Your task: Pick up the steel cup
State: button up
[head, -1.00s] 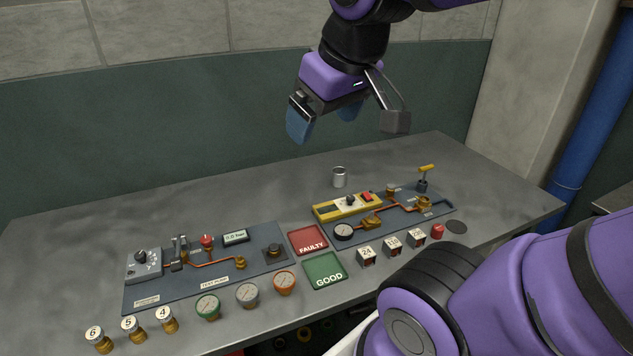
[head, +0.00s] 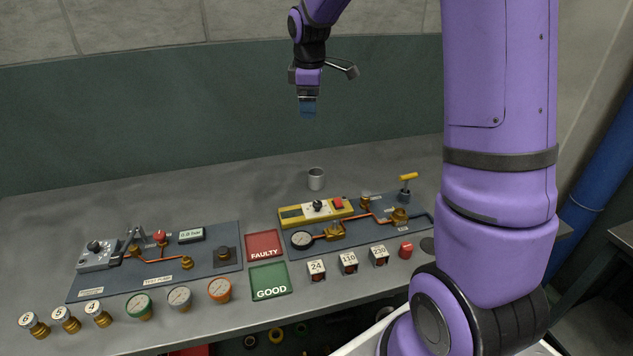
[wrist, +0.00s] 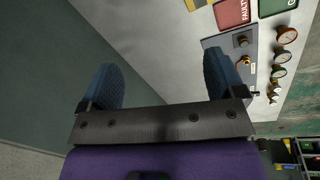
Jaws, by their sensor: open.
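The steel cup (head: 316,179) stands upright on the grey table (head: 130,205), behind the yellow instrument, in the head view. I do not make it out in the wrist view. My gripper (head: 308,112) is in the air, well above the table and the cup, near the back wall. Its blue fingers point down. In the wrist view my gripper (wrist: 163,85) shows its two blue fingers spread apart with nothing between them.
Behind the cup is a green wall (head: 180,110). In front are the yellow instrument (head: 315,211), a panel with copper pipes and a yellow-handled valve (head: 407,180). Red FAULTY (head: 263,246) and green GOOD (head: 269,281) pads lie further forward. The table left of the cup is clear.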

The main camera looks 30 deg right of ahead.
jog(key=w+d+f+n+g, duration=0.1)
jog(key=w+d+f+n, duration=0.25)
jog(key=w+f, duration=0.4)
jog(key=n+y, duration=0.1)
jog(key=n, duration=0.1)
send_near(316, 178)
jog(key=w+d, duration=0.1)
jog(key=w, duration=0.2)
jog(key=shift+n+g, duration=0.25)
jog(key=shift+g, duration=0.15)
jog(key=shift+d+f, duration=0.15)
jog(key=shift+f, duration=2.85)
jog(key=shift+d+f, duration=0.1)
jog(key=shift+f, duration=2.95)
jog(key=c, duration=1)
jog(key=shift+r, duration=0.1)
